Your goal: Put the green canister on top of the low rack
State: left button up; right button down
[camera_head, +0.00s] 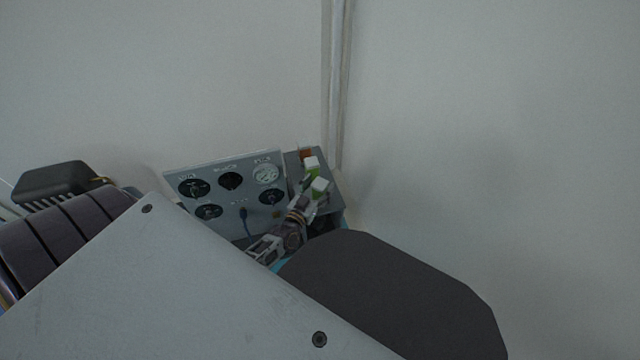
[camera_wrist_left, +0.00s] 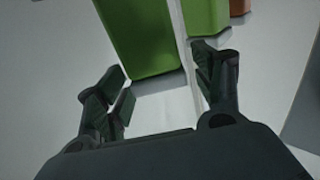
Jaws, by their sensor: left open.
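My left gripper (camera_head: 309,190) is open right at the nearer canister. In the left wrist view, the nearer green canister (camera_wrist_left: 145,38) lies ahead of and between the open fingers (camera_wrist_left: 160,72). I cannot tell whether they touch it. The other green canister (camera_wrist_left: 206,16) is just right of it. My right gripper is out of view.
A grey panel with dials (camera_head: 232,180) stands left of the canisters. An orange object (camera_head: 305,152) is behind them and also shows in the wrist view (camera_wrist_left: 238,7). A wall with a vertical pipe (camera_head: 336,80) rises close behind.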

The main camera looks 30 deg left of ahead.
pick_arm(q)
jog(key=s+p, duration=0.3)
jog(key=s, duration=0.7)
jog(key=shift+s+d, duration=0.35)
jog(key=shift+d, duration=0.05)
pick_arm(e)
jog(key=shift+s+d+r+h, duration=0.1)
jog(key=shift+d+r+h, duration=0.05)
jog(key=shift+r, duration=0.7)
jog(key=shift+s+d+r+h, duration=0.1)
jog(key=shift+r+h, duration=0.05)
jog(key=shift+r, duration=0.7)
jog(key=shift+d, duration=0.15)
pick_arm(q)
jog(key=s+d+f+m+g+h, duration=0.15)
jog(key=d+g+h, duration=0.3)
jog(key=d, duration=0.75)
jog(key=s+d+r+g, duration=0.1)
jog(key=s+d+g, duration=0.6)
jog(key=s, duration=0.1)
jog(key=shift+s+d+r+m+h, duration=0.15)
jog(key=shift+s+d+m+h, duration=0.25)
jog(key=shift+m+h, duration=0.05)
jog(key=o, duration=0.7)
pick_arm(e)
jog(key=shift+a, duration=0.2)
